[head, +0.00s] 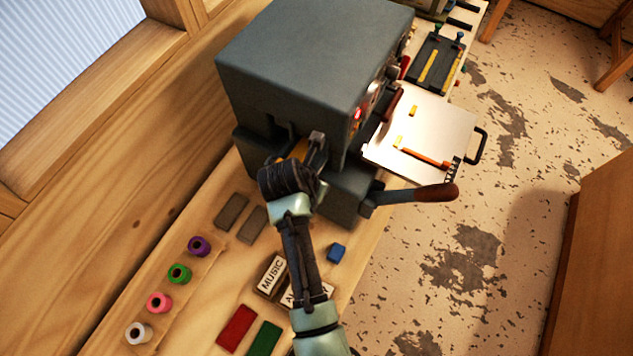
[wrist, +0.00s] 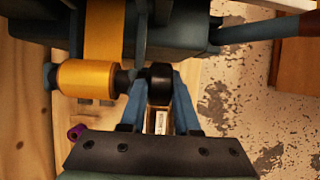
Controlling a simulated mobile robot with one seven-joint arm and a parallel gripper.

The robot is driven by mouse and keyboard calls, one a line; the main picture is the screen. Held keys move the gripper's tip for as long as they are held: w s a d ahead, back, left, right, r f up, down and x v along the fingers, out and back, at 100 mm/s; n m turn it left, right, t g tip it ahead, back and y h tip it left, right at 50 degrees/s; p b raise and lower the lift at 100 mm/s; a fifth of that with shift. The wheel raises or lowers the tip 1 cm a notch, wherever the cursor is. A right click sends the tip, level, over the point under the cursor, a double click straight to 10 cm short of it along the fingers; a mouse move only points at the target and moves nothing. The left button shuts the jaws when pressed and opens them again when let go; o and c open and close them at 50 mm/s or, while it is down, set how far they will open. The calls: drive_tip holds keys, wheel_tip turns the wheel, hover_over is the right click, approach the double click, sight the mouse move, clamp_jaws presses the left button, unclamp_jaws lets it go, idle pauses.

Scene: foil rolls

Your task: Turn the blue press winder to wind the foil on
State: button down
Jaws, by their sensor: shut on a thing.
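The blue-grey press (head: 290,55) stands on the wooden bench. Its near side carries a gold foil roll (wrist: 88,76), with a gold strip (wrist: 103,30) running from the roll up into the press. To the right of the roll, on the same axle line, is the black winder knob (wrist: 160,85). My gripper (wrist: 158,92) has its two blue fingers on either side of this knob and is shut on it. In the head view my gripper (head: 313,150) is at the near side of the press; my wrist hides most of the roll and the knob.
A lever with a brown handle (head: 436,193) sticks out right of my gripper. A pale plate (head: 425,125) lies at the press's right. Purple (head: 199,246), green, pink and white rolls line the bench's left. Type blocks (head: 271,273) and coloured blocks lie near my arm.

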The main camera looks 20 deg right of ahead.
drive_tip(key=shift+g+y, duration=0.3)
idle(0.5)
drive_tip(key=c, duration=0.6)
unclamp_jaws()
drive_tip(key=shift+c, duration=0.2)
drive_tip(key=b+v, duration=0.3)
drive_tip(key=v, duration=1)
drive_tip(key=shift+d, duration=0.1)
